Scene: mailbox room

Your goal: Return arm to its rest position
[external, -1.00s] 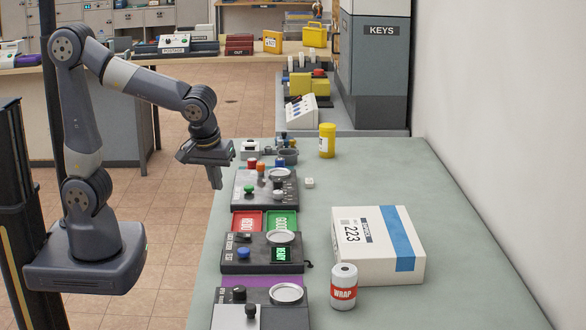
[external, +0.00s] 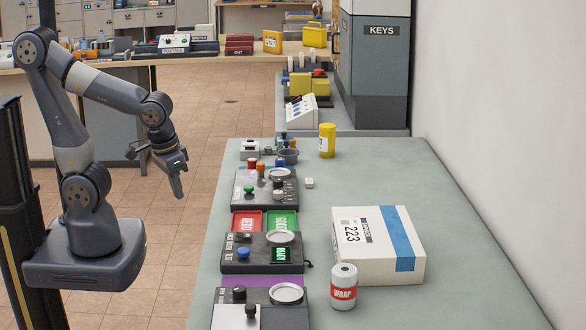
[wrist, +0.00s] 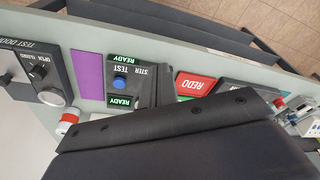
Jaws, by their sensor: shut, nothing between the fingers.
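My gripper (external: 178,188) hangs from the bent arm in the external view, over the floor to the left of the green table (external: 385,175). It points down, is shut and holds nothing. It is apart from the table and from the devices along the table's left edge. In the wrist view a large dark part of my own body covers the lower middle, and the fingertips cannot be made out clearly there.
Along the table's left edge stand several control boxes, among them a tester with a blue button (external: 243,253), and red (external: 247,222) and green (external: 282,222) trays. A white parcel (external: 375,270), a WRAP canister (external: 344,287) and a yellow bottle (external: 327,140) stand on the table.

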